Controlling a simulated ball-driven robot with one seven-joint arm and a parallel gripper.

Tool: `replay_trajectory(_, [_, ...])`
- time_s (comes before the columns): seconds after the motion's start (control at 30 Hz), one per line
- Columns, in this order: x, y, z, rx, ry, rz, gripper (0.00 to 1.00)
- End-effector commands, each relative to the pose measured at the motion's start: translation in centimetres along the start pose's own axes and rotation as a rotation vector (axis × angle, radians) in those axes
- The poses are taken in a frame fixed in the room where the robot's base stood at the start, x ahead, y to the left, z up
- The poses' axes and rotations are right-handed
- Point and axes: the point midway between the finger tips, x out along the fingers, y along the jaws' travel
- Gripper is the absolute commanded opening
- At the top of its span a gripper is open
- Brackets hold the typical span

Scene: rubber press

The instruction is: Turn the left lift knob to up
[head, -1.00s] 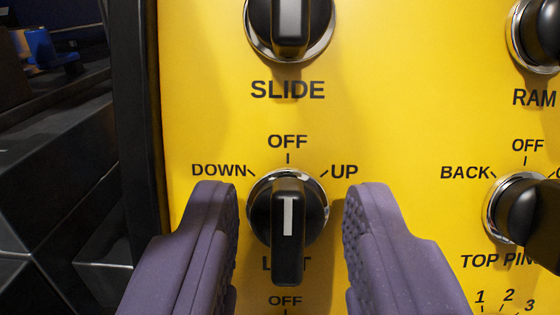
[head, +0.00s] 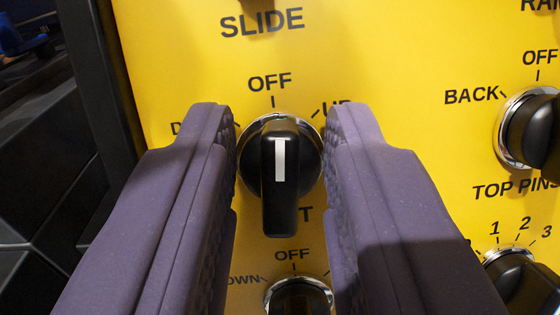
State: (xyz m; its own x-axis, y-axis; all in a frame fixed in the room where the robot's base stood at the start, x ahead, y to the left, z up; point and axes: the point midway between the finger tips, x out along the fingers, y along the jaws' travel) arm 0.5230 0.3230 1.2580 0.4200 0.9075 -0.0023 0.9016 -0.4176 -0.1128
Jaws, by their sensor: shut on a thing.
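The lift knob (head: 280,175) is black with a white pointer line and a chrome collar, on the yellow panel (head: 400,60). Its line stands upright towards the OFF mark above it. The UP mark is at its upper right, partly covered by my right finger. The DOWN mark at its upper left is mostly covered by my left finger. Only the end of the LIFT label shows below. My gripper (head: 279,130) has its two purple fingers shut on the knob, one on each side.
Below is another knob (head: 299,296) with OFF and DOWN marks. To the right are the BACK/OFF knob (head: 530,130) over the TOP PINS label and a numbered knob (head: 522,280). A dark frame edge (head: 97,90) runs along the panel's left side.

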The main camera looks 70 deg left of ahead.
Motion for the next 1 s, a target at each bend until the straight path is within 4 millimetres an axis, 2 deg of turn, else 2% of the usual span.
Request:
replay_trajectory(0.6, [-0.04, 0.18, -0.08, 0.465, 0.0, 0.17, 0.0])
replay_trajectory(1.0, [-0.06, 0.25, 0.05, 0.621, -0.001, 0.227, 0.0])
